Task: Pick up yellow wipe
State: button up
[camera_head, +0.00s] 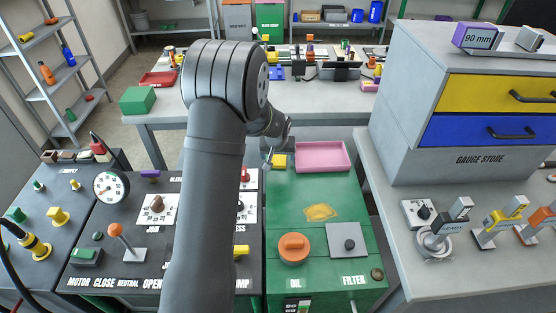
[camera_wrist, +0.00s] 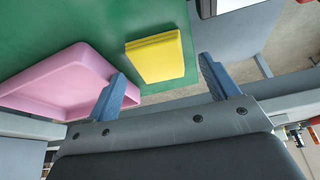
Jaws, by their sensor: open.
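The yellow wipe (camera_wrist: 154,58) is a folded, layered pad lying on the green cabinet top near its edge. In the head view the wipe (camera_head: 279,161) sits just left of the pink tray. My gripper (camera_wrist: 163,74) is open and empty, with its blue fingertips to either side of the wipe in the wrist view. The wipe appears beyond or between the fingertips, and neither visibly touches it; the remaining distance is hard to judge. In the head view my gripper (camera_head: 274,151) is partly hidden by my arm, close to the wipe.
The pink tray (camera_wrist: 62,78) lies close to one finger. The green cabinet (camera_head: 290,187) also carries a yellow smear (camera_head: 320,212), an orange OIL cap (camera_head: 293,247) and a grey FILTER plate (camera_head: 347,240). A control panel (camera_head: 120,215) is to the left, a gauge store (camera_head: 480,110) to the right.

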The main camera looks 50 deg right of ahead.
aim_at(280, 161)
jog(key=shift+x, duration=0.75)
jog(key=shift+c, duration=0.2)
jog(key=c, duration=1)
jog(key=shift+r, duration=0.5)
jog(key=r, duration=0.2)
jog(key=s+r, duration=0.1)
jog(key=shift+d+r, duration=0.1)
jog(key=shift+r, duration=0.3)
jog(key=s+r, duration=0.2)
jog(key=s, duration=0.1)
jog(key=s+r, duration=0.2)
jog(key=s, duration=0.2)
jog(key=s+r, duration=0.2)
jog(key=s, duration=0.1)
jog(key=shift+s+d+r, duration=0.1)
jog(key=shift+s, duration=0.25)
